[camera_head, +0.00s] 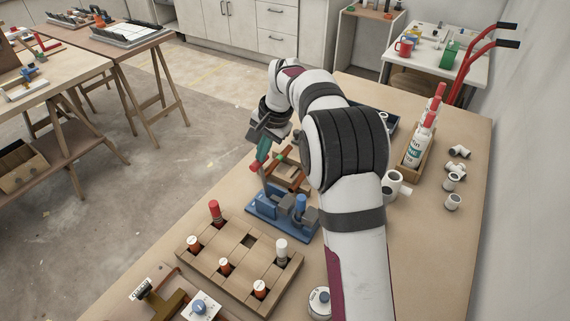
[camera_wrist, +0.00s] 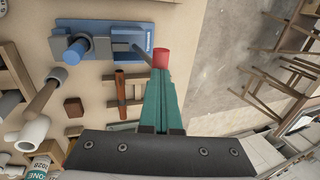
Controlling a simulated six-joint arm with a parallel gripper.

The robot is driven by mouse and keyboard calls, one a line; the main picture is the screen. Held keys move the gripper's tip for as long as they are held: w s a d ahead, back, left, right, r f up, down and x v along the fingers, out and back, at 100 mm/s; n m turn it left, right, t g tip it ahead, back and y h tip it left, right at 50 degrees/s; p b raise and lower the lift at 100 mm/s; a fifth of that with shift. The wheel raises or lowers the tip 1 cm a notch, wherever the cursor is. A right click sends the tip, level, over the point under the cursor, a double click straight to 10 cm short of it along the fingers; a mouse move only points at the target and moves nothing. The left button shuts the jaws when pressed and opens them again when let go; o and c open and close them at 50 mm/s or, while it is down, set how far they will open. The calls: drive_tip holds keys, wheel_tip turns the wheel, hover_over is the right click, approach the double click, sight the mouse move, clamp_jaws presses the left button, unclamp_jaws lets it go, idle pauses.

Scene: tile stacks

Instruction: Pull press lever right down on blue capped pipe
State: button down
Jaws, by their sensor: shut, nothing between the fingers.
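The press (camera_head: 262,222) has a blue base and stands on the table, with its base also at the top of the wrist view (camera_wrist: 122,30). A blue capped pipe (camera_head: 300,204) stands upright in it; its blue cap shows in the wrist view (camera_wrist: 74,52). The press lever's red knob (camera_head: 255,166) points up at the left of the press. The red knob (camera_wrist: 161,57) lies just beyond my fingertips in the wrist view. My gripper (camera_head: 262,156) has teal fingers, shut and empty, at the knob. I cannot tell whether they touch it.
A wooden rack (camera_head: 225,262) with several capped pipes stands in front of the press. Brown wooden bars (camera_head: 292,180) lie behind it. White pipe fittings (camera_head: 393,182) and a wooden tray of bottles (camera_head: 418,150) are to the right. The table's left edge is close to the press.

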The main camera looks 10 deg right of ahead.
drive_tip(key=w+a+f, duration=0.4)
drive_tip(key=w+a, duration=0.3)
drive_tip(key=shift+w+a+f, duration=0.25)
drive_tip(key=shift+a+f, duration=0.05)
idle(0.4)
idle(1.6)
drive_tip(key=v, duration=1.5)
drive_tip(key=shift+r, duration=0.35)
drive_tip(key=shift+s+d, duration=0.1)
